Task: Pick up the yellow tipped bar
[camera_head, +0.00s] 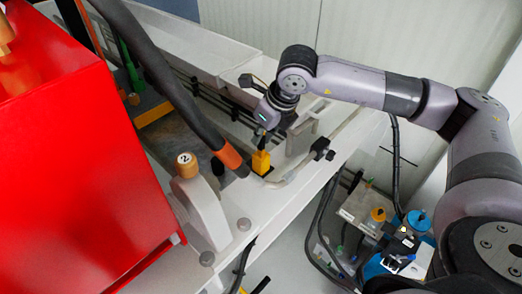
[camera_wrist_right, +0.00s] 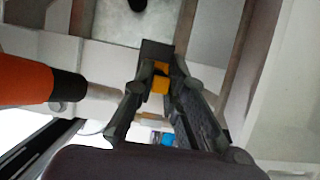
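The yellow tipped bar (camera_head: 261,162) shows as a small yellow block end with a dark base, standing at the edge of the white machine frame. My right gripper (camera_head: 263,142) points down at it from above. In the right wrist view, the yellow tip (camera_wrist_right: 160,84) sits between the two dark fingertips (camera_wrist_right: 162,78), which close in on it from both sides and look to touch it. A dark square part (camera_wrist_right: 157,49) lies just beyond. The bar's lower part is hidden. My left gripper is out of view.
A black pole with an orange end (camera_head: 231,158) stands close left of the gripper and also shows in the right wrist view (camera_wrist_right: 30,82). A large red housing (camera_head: 85,180) fills the left.

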